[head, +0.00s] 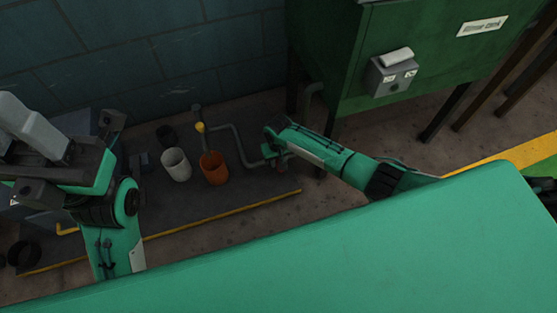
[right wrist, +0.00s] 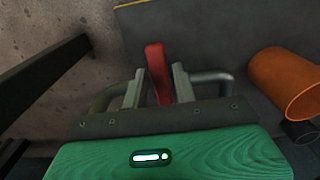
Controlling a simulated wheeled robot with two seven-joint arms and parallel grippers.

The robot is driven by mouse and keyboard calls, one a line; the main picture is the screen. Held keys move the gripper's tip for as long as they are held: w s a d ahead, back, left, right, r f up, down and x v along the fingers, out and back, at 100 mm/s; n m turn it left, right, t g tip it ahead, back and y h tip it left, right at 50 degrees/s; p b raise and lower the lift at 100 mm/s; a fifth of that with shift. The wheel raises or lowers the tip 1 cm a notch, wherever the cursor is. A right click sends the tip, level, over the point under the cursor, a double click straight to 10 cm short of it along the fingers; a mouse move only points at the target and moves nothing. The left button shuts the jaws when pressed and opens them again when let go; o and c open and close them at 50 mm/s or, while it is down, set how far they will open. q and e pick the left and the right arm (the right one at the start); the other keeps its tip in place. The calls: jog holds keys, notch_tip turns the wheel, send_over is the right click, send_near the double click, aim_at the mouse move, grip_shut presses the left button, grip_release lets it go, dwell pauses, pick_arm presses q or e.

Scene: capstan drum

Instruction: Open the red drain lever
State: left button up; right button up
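The red drain lever (right wrist: 157,72) stands out in the right wrist view, between the two fingers of my right gripper (right wrist: 158,82). The fingers are apart, one on each side of the lever, with a small gap visible on both sides. A grey pipe (right wrist: 210,77) runs behind the fingers near the lever. In the head view my right gripper (head: 274,150) is low beside the green cabinet, at the end of the grey pipe (head: 240,145); the lever is hidden there. My left arm is folded at the left, and its fingers cannot be made out.
An orange cup (head: 213,168) and a white cup (head: 176,165) stand on the dark platform (head: 235,191), left of my right gripper. The orange cup also shows in the right wrist view (right wrist: 285,85). The green cabinet (head: 430,55) with dark legs stands at upper right.

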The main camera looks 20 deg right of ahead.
grip_shut()
